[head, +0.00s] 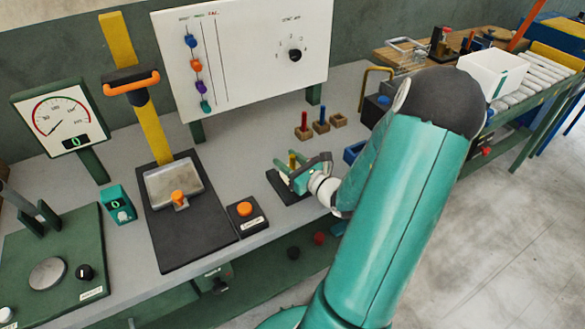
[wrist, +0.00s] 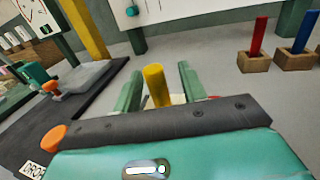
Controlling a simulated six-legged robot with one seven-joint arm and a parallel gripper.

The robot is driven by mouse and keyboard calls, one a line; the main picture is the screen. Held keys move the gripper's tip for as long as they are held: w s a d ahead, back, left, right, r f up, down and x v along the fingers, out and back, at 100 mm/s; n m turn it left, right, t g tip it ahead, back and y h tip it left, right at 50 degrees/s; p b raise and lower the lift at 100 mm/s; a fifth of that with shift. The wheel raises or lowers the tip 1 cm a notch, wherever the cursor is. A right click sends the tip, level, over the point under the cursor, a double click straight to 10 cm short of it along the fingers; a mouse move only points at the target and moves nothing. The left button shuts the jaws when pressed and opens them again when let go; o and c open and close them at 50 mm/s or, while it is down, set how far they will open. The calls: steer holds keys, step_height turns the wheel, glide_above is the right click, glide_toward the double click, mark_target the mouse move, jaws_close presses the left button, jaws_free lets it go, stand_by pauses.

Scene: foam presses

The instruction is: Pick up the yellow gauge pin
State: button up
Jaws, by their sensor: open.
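The yellow gauge pin (wrist: 156,86) stands upright between the two green fingers of my gripper (wrist: 160,90) in the wrist view. A gap shows on each side of the pin, so the fingers are open around it and not closed on it. In the head view the top of the yellow pin (head: 292,160) shows at my gripper (head: 291,174), above a dark pad on the bench. The pin's lower part is hidden behind the gripper body in the wrist view.
A red pin (head: 304,126) and a blue pin (head: 321,118) stand in wooden blocks behind my gripper. An orange button box (head: 245,215) and a dark press base (head: 187,232) lie to the left. A blue bin (head: 354,152) is close on the right.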

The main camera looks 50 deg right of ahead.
steer(key=shift+w, duration=0.15)
steer(key=shift+c, duration=0.4)
jaws_close()
steer(key=shift+r, duration=0.15)
